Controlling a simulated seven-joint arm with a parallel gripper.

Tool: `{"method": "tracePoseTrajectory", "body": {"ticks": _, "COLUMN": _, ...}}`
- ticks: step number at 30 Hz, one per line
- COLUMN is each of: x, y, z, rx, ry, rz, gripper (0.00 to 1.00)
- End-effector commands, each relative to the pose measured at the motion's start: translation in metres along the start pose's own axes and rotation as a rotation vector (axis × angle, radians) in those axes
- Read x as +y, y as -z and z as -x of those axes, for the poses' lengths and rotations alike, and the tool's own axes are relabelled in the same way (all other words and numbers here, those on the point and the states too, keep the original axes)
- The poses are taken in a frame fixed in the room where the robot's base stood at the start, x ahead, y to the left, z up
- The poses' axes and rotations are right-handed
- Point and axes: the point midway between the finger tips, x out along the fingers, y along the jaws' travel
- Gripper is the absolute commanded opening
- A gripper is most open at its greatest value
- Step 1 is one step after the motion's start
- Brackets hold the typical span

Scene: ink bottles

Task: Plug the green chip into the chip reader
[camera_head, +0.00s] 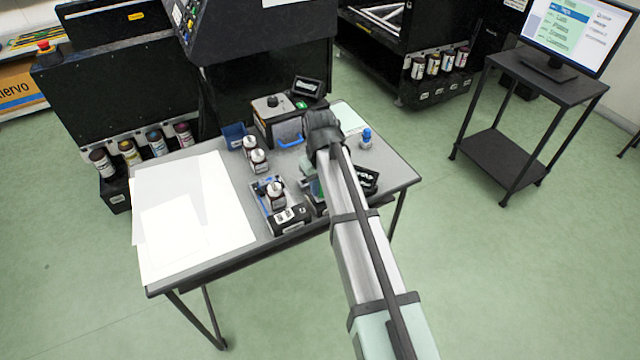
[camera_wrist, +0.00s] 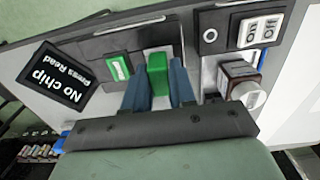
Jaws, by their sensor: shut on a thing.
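My gripper (camera_wrist: 158,85) has its blue fingers closed on the green chip (camera_wrist: 158,72) in the wrist view. The dark chip reader (camera_wrist: 100,47) lies just beyond the fingertips, with a lit green button (camera_wrist: 118,67) left of the chip. Its black display (camera_wrist: 55,80) reads "No chip Press Read"; the display also shows in the head view (camera_head: 367,181). The chip's far end is at the reader's body, but I cannot tell whether it touches or enters a slot. In the head view my arm hides the chip and most of the reader.
An on/off switch box (camera_wrist: 250,30) stands right of the reader, with an ink bottle (camera_wrist: 240,82) close to my right finger. Other bottles (camera_head: 258,160), a boxed device with a blue handle (camera_head: 277,122) and a blue-capped bottle (camera_head: 366,138) share the table. White sheets (camera_head: 190,215) cover its left.

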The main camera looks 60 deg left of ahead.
Motion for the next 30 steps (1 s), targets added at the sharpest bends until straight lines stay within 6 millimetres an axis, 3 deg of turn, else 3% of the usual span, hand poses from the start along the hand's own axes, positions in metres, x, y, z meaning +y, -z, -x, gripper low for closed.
{"method": "tracePoseTrajectory", "body": {"ticks": 29, "x": 0.0000, "y": 0.0000, "z": -0.0059, "rx": 0.000, "ry": 0.000, "rz": 0.000, "gripper": 0.00}}
{"method": "tracePoseTrajectory", "body": {"ticks": 30, "x": 0.0000, "y": 0.0000, "z": -0.0058, "rx": 0.000, "ry": 0.000, "rz": 0.000, "gripper": 0.29}}
